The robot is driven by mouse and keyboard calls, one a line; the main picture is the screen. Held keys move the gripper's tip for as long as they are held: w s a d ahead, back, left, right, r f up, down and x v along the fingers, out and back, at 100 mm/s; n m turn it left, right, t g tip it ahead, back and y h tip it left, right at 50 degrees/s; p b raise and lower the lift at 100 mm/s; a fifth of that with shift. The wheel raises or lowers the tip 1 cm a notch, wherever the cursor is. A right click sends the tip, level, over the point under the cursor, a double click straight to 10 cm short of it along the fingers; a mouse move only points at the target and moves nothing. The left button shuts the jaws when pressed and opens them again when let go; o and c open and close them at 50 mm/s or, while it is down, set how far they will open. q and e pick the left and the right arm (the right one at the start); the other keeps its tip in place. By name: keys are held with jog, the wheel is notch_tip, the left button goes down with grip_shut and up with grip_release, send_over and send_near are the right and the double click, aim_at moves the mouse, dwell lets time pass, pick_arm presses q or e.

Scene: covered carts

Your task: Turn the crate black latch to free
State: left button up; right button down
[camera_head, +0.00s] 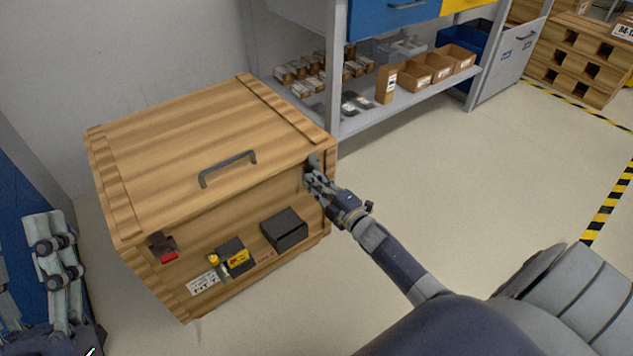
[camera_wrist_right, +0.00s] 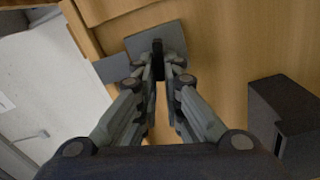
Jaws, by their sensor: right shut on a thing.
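The wooden crate (camera_head: 200,140) stands on the floor at the left with its lid down. The black latch sits at the front face's upper right; its dark knob shows in the right wrist view (camera_wrist_right: 157,47) on a grey plate (camera_wrist_right: 172,38). My right gripper (camera_head: 312,178) is shut on the black latch, and its fingers hide part of it. In the right wrist view my right gripper (camera_wrist_right: 165,80) has its fingertips close around the knob. Part of my left gripper (camera_head: 50,240) shows at the lower left, away from the crate; its opening is unclear.
The crate lid has a grey handle (camera_head: 228,168). A latch with a red part (camera_head: 168,256), a yellow-labelled dark fitting (camera_head: 236,257) and a black box (camera_head: 284,229) are on the front. A shelf (camera_head: 360,122) with small boxes stands close behind. The floor at right is open.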

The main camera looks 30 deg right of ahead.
pick_arm(q)
jog(key=shift+s+r, duration=0.25)
jog(key=shift+s, duration=0.1)
pick_arm(e)
jog(key=shift+f+n, duration=0.1)
jog(key=shift+n, duration=0.4)
jog(key=c, duration=1.7)
grip_release()
jog(key=s, duration=1.2)
jog(key=shift+d, duration=0.4)
